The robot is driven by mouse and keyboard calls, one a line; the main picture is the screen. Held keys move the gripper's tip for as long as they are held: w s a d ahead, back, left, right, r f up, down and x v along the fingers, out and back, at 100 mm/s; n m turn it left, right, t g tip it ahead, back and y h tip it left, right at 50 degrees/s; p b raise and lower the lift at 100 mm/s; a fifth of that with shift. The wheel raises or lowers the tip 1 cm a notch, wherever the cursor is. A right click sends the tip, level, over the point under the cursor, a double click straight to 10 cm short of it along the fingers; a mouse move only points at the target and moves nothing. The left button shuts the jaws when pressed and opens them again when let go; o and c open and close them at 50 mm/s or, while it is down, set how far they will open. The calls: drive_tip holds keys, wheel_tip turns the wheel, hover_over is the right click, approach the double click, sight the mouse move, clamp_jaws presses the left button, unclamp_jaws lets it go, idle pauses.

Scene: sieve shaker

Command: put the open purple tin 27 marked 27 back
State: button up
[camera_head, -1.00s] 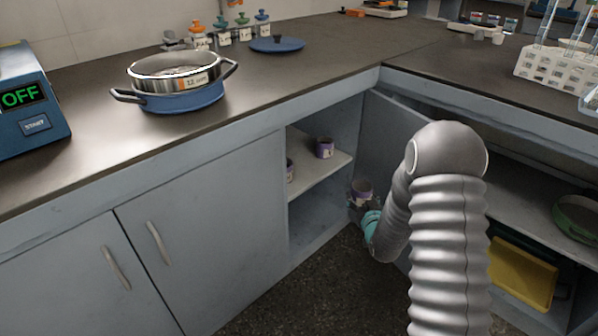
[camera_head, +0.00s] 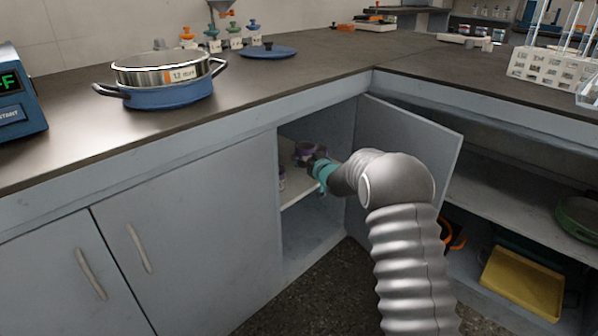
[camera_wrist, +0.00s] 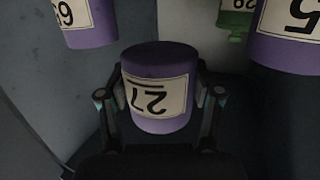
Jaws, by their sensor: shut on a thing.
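The purple tin 27 (camera_wrist: 158,92) is between the two fingers of my gripper (camera_wrist: 160,80) in the wrist view, with its white label reading 27 upside down in the picture. My gripper is shut on it. In the head view my gripper (camera_head: 319,164) reaches into the open cabinet at shelf height, with a purple tin (camera_head: 306,151) at its tip. Whether the tin touches the shelf (camera_head: 300,190) cannot be told.
Other purple tins show at the upper left (camera_wrist: 92,22) and upper right (camera_wrist: 288,40) in the wrist view, with a green tin (camera_wrist: 234,22) behind. One purple tin (camera_head: 282,179) stands at the shelf's left.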

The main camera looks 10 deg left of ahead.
sight(298, 176)
drive_tip(key=w+a+f, duration=0.2)
drive_tip(key=shift+w+a+f, duration=0.15)
drive_tip(key=shift+w+a, duration=0.05)
drive_tip(key=shift+a, duration=0.2)
drive_tip(key=shift+f+b, duration=0.4)
drive_tip(key=shift+f, duration=1.55)
drive_tip(key=shift+f, duration=0.1)
drive_tip(key=shift+f, duration=0.1)
drive_tip(key=o, duration=1.2)
